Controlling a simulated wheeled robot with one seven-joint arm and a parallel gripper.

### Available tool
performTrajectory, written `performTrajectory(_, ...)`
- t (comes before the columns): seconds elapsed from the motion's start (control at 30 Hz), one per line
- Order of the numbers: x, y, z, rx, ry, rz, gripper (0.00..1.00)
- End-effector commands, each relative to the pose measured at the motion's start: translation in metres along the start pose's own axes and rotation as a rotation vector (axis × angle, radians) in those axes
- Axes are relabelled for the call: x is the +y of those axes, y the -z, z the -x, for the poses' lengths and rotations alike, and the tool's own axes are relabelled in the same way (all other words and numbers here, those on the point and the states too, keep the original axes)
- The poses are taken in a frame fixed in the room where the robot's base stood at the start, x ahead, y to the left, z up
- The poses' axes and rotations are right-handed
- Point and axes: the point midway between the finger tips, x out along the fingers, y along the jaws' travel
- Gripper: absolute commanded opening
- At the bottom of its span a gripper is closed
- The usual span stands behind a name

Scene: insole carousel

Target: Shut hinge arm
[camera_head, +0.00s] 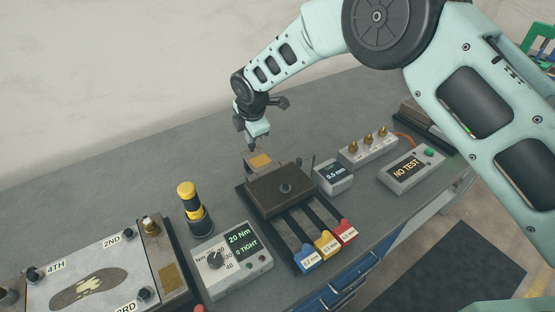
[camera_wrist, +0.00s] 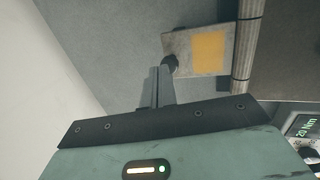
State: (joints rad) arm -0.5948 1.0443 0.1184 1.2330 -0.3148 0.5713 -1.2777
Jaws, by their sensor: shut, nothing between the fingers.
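The hinge arm looks to be a grey metal plate (camera_head: 258,161) with an orange patch, at the back edge of a dark brown block (camera_head: 287,189). In the wrist view the plate (camera_wrist: 209,36) joins a ribbed hinge barrel (camera_wrist: 246,45), with the block (camera_wrist: 285,60) beyond it. The plate sticks out away from the block. My gripper (camera_head: 251,146) points down at the plate's outer edge, shut and empty. In the wrist view its fingertips (camera_wrist: 169,66) overlap that edge; I cannot tell whether they touch it.
Blue, yellow and red tagged gauges (camera_head: 326,244) lie in front of the block. A 0.5 mm box (camera_head: 333,177) and a NO TEST box (camera_head: 411,171) stand right. A torque box (camera_head: 232,262) and yellow-topped driver (camera_head: 190,205) stand left. The bench behind is clear.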

Motion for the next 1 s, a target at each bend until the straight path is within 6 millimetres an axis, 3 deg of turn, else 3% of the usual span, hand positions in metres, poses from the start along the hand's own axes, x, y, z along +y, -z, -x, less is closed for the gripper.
performTrajectory(0.8,-0.003,0.001,-0.013,0.001,0.002,0.001,0.00)
performTrajectory(1.0,0.001,0.002,0.000,0.001,0.000,0.000,0.00)
